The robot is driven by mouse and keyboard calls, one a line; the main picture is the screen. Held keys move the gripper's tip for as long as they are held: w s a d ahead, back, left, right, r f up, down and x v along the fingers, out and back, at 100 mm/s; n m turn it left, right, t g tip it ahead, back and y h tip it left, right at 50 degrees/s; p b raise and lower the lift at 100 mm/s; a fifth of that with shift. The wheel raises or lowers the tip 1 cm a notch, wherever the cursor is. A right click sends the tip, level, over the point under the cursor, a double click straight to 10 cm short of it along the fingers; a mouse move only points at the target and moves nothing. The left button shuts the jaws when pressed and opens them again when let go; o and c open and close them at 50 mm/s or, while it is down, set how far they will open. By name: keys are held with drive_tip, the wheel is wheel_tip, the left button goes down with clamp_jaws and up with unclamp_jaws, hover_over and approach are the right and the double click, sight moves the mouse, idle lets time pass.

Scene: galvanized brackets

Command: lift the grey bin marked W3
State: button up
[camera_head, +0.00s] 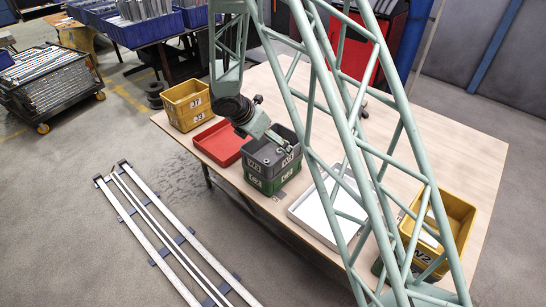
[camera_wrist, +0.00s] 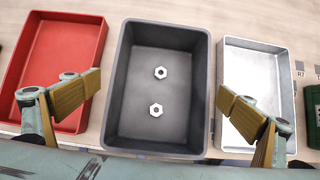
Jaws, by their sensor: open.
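The grey bin (camera_head: 270,168) sits on top of a green bin (camera_head: 268,186) near the table's front edge. White marks show on its outer walls, too small to read surely. In the wrist view the grey bin (camera_wrist: 182,118) lies below me, with two nuts (camera_wrist: 160,73) on its floor. My gripper (camera_wrist: 160,91) is open above the bin, one finger toward its left side and one toward its right. In the head view my gripper (camera_head: 274,138) hangs over the bin. I cannot tell the height gap or any contact.
A red tray (camera_head: 216,146) lies left of the stack and a white tray (camera_head: 322,222) right of it. The table's middle (camera_head: 330,125) is partly clear.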

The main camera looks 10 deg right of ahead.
sight(261, 167)
drive_tip(key=shift+b+x, duration=0.3)
drive_tip(key=shift+x, duration=1.75)
drive_tip(key=shift+b+x, duration=0.6)
drive_tip(key=shift+x, duration=2.05)
drive_tip(key=shift+r, duration=0.1)
drive_tip(key=shift+c, duration=0.2)
drive_tip(key=c, duration=0.8)
drive_tip(key=shift+o, duration=0.2)
drive_tip(key=shift+r+p, duration=0.55)
drive_tip(key=shift+r, duration=1.2)
drive_tip(key=s+a, duration=0.3)
drive_tip(key=s, duration=0.1)
drive_tip(key=s+a+r, duration=0.1)
drive_tip(key=s+a, duration=0.6)
drive_tip(key=s, duration=0.1)
drive_tip(key=shift+a+r, duration=0.25)
drive_tip(key=shift+a, duration=0.1)
